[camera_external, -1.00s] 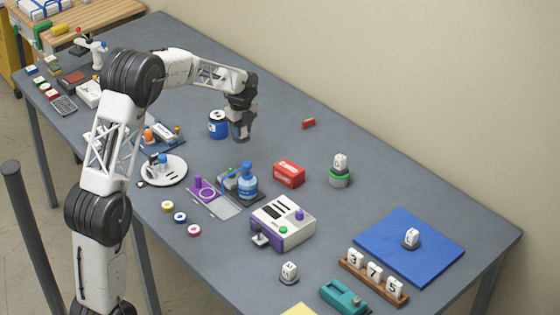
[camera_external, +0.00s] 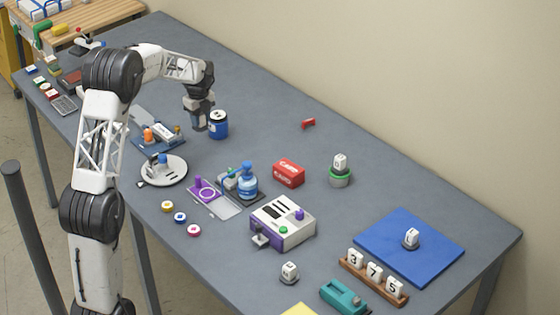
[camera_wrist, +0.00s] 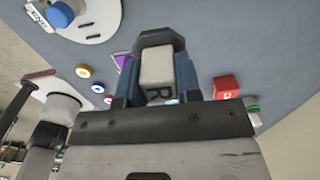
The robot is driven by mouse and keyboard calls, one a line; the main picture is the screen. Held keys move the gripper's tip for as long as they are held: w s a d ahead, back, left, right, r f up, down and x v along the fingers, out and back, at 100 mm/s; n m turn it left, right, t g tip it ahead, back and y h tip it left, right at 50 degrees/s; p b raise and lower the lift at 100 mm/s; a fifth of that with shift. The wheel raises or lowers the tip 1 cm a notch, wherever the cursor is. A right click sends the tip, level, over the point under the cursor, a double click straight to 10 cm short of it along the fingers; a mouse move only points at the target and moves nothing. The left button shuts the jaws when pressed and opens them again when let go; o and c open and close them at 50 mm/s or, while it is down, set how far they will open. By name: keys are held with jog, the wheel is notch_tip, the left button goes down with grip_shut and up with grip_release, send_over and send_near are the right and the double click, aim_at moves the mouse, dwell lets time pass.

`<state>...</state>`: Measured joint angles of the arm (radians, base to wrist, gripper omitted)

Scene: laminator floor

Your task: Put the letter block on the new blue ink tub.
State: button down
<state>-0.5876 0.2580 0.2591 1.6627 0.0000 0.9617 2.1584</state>
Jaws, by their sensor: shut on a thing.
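My gripper (camera_external: 200,127) hangs just left of a blue tub (camera_external: 219,127) in the external view, above the table. The tub is upright, with a white label and a light top. In the wrist view my gripper (camera_wrist: 157,85) is shut on a white letter block (camera_wrist: 157,66) with a dark R-like letter on it. The block is hard to make out in the external view. The tub is not recognisable in the wrist view. I cannot tell the exact gap between gripper and tub.
A white round plate (camera_external: 174,174) stands nearer, and a fixture with an orange knob (camera_external: 149,135) is left of the gripper. Open table lies behind the tub, with a small red piece (camera_external: 308,123).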

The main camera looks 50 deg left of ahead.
jog(key=shift+w+a, duration=0.1)
send_over(218, 115)
jog(key=shift+w+a+f, duration=0.1)
jog(key=shift+a+f, duration=0.05)
jog(key=shift+f, duration=0.55)
dwell(0.5)
jog(key=shift+f, duration=1.75)
jog(key=shift+f, duration=0.1)
jog(key=c, duration=0.8)
grip_release()
jog(key=shift+f, duration=0.1)
notch_tip(218, 115, up, 12)
